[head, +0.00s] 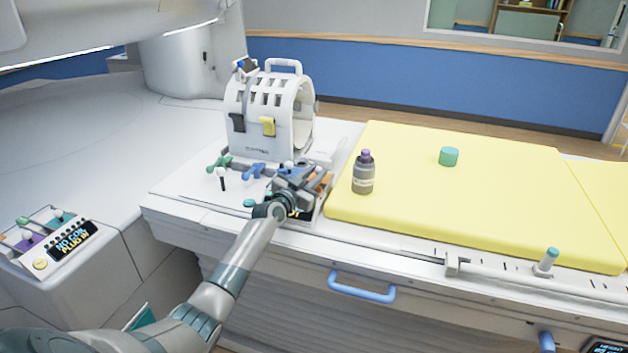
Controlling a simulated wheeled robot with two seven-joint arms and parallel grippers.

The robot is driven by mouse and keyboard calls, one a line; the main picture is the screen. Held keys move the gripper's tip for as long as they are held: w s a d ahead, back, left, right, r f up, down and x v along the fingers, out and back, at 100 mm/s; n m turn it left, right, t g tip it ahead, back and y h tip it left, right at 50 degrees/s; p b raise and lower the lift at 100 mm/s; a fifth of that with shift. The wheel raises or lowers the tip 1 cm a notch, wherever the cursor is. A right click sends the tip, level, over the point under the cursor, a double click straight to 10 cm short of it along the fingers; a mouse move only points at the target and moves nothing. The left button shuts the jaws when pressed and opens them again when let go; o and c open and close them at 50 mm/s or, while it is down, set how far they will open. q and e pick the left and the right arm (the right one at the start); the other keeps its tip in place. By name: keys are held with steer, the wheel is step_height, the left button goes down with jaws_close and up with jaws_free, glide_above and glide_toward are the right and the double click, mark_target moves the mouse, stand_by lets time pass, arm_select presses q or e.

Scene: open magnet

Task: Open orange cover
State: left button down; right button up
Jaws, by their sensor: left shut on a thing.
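The orange cover (321,182) shows only as a small orange patch just right of my left gripper, on the white platform beside the yellow mattress. My left gripper (298,174) reaches in from the lower left and is down at the cover, shut on it. The gripper and wrist hide most of the cover and the exact place of the grip. I cannot tell how far the cover is open. My right gripper is not in view.
A white coil with a handle (270,115) stands behind my gripper. Green (219,164) and blue (254,170) levers stand left of it. A dark bottle (363,174) and a green cylinder (449,156) stand on the yellow mattress (480,215). A blue handle (362,288) is on the front.

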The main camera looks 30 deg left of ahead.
arm_select(q)
steer(key=c, duration=1.5)
jaws_free()
steer(key=shift+c, duration=0.2)
steer(key=shift+s, duration=0.1)
steer(key=shift+s+d, duration=0.1)
steer(key=shift+s, duration=0.65)
steer(key=s, duration=0.5)
steer(key=shift+s+f, duration=0.15)
steer(key=s+b, duration=0.1)
steer(key=s, duration=0.9)
steer(key=shift+s+d, duration=0.25)
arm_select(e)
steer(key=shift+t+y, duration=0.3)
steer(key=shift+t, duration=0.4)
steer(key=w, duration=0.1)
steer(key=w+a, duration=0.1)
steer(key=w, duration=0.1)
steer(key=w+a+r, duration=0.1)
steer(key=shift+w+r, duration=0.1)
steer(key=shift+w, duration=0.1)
